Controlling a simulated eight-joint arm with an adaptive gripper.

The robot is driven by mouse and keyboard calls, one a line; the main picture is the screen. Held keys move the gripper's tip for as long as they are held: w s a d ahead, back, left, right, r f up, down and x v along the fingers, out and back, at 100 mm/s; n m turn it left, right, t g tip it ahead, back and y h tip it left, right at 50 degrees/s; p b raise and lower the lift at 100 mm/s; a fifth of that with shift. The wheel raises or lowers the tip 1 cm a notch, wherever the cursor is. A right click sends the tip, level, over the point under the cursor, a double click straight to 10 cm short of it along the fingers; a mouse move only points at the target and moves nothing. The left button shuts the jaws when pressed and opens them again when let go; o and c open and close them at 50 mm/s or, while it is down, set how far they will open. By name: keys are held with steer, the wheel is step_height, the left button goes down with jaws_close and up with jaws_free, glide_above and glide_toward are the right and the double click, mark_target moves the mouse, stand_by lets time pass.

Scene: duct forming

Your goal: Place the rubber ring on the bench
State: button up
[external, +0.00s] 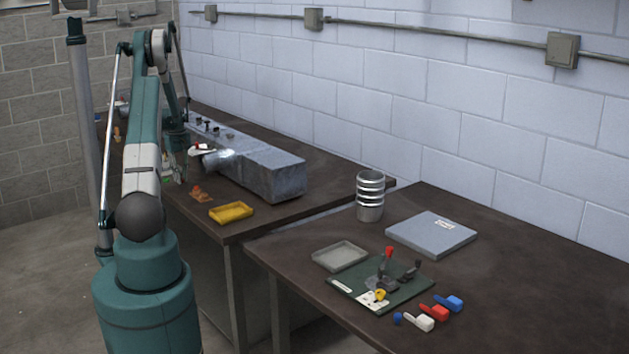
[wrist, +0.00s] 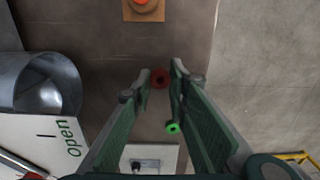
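My gripper (wrist: 160,76) is open and points down over the dark bench (wrist: 190,30), close to its front edge. In the wrist view a small dark red ring-shaped disc (wrist: 159,78) shows between the fingertips; I cannot tell its height above the bench. A small green ring (wrist: 173,128) shows beside the right finger. I cannot tell which of these, if either, is the rubber ring. In the external view my gripper (external: 180,172) is small, beside the metal duct (external: 217,159), and its fingers are unclear.
An orange piece on a square base (wrist: 143,9) lies ahead on the bench; it also shows in the external view (external: 200,193). A panel marked "open" (wrist: 50,140) is at left. A yellow tray (external: 231,212) sits near the bench end. A second bench (external: 480,285) carries a clamp fixture.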

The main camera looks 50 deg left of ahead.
mark_target(183, 188)
steer(key=shift+f, duration=1.4)
steer(key=shift+f, duration=0.2)
steer(key=o, duration=0.6)
steer(key=shift+o, duration=0.2)
steer(key=shift+r, duration=0.2)
step_height(183, 188, up, 12)
